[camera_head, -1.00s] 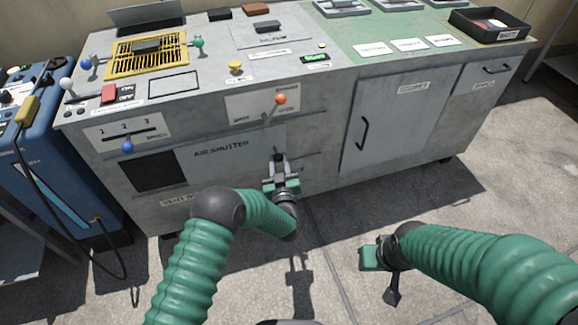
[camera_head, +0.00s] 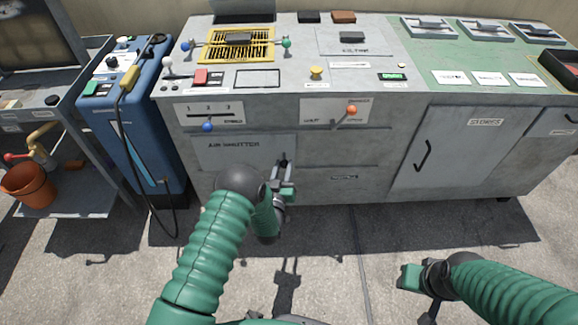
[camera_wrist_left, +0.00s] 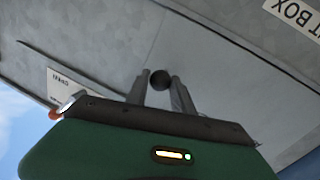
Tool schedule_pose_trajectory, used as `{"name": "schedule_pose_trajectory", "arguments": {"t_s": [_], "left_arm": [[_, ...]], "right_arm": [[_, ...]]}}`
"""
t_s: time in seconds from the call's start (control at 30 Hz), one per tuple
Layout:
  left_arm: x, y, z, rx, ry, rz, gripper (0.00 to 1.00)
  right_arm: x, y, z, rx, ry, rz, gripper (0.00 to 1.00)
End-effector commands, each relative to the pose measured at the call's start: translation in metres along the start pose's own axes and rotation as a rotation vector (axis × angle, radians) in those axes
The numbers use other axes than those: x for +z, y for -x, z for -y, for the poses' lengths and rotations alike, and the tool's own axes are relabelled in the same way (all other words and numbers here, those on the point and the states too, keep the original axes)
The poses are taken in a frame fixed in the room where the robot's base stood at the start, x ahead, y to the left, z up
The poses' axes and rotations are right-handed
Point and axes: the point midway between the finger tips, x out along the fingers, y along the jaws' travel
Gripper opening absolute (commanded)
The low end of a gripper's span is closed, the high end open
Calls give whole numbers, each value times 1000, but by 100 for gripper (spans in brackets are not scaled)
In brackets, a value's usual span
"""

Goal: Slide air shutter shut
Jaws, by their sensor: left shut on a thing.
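The air shutter (camera_head: 240,152) is a flat grey sliding panel on the front of the grey cabinet, below the 1-2-3 slider. It covers the place at the left, and no dark opening shows there. My left gripper (camera_head: 284,168) is at the panel's right end, shut on its handle. In the left wrist view, the dark round end of the handle (camera_wrist_left: 160,79) sits between the two fingers of the left gripper (camera_wrist_left: 161,90). My right gripper (camera_head: 408,277) hangs low over the floor at the right, away from the cabinet; its jaws are unclear.
Above the shutter are a blue-knobbed slider (camera_head: 208,126) and an orange-knobbed lever (camera_head: 351,110). Cabinet doors (camera_head: 448,155) are to the right. A blue machine (camera_head: 135,130) with a hanging cable stands close at the left. The floor in front is clear.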

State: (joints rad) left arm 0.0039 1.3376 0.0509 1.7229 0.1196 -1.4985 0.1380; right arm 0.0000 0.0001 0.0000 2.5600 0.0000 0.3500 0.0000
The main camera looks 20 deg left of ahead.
Motion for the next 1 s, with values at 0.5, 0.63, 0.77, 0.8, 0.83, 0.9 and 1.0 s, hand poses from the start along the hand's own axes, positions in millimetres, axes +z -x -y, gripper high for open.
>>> {"name": "schedule_pose_trajectory", "arguments": {"t_s": [0.5,0.63,0.77,0.8,0.83,0.9,1.0], "left_arm": [[1,1,5,-10,-5,3,50],[1,1,4,-8,-5,2,50],[0,7,3,-8,-4,3,50],[-1,13,3,-8,-4,5,50],[-1,19,3,-8,-5,5,50],[-2,35,2,-8,-5,8,50],[-3,65,2,-8,-5,10,50]], "right_arm": [[0,0,0,0,0,0,36],[0,0,0,0,0,0,36],[-1,4,0,0,0,0,36],[-2,8,0,0,0,0,36],[-2,10,0,0,0,0,36],[-4,18,0,0,0,0,36],[-7,29,0,0,0,0,36]]}}
